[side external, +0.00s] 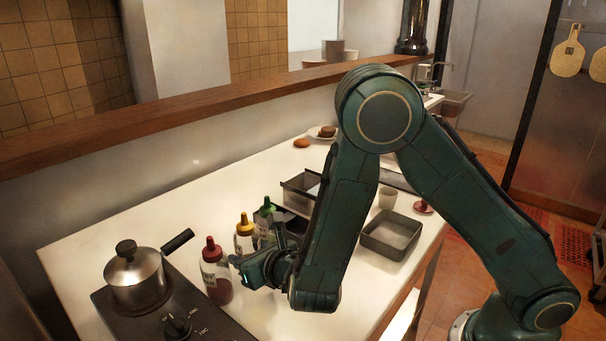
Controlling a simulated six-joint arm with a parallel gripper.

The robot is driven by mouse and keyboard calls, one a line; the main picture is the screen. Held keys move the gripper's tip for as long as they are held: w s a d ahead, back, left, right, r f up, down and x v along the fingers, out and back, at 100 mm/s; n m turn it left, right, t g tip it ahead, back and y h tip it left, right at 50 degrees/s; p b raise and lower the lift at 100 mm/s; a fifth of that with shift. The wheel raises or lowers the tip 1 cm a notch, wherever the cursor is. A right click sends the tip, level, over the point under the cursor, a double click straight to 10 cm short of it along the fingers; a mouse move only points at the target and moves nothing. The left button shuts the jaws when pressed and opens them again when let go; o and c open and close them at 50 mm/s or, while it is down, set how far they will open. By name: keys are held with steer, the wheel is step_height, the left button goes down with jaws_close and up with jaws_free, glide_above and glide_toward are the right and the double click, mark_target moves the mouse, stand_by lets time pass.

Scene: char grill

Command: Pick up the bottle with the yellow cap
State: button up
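The bottle with the yellow cap (245,229) stands upright on the white counter between the two other squeeze bottles. Its lower part is hidden behind my gripper. My gripper (258,252) is low over the counter, in front of this bottle in the picture. Its two fingers appear spread apart, one toward the left and one toward the upper right. I cannot tell whether either finger touches the bottle. Nothing is seen lifted.
A red-capped bottle (211,262) stands close at left, a green-capped bottle (266,212) close behind at right. A lidded pot (137,278) sits on the dark stove (178,312) at lower left. Metal trays (391,236) and a cup (388,197) lie to the right.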

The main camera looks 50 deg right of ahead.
mark_target(244, 213)
steer(key=c, duration=0.3)
steer(key=shift+r, duration=0.15)
steer(key=shift+c, duration=0.2)
steer(key=shift+r, duration=4.85)
steer(key=shift+r, duration=0.1)
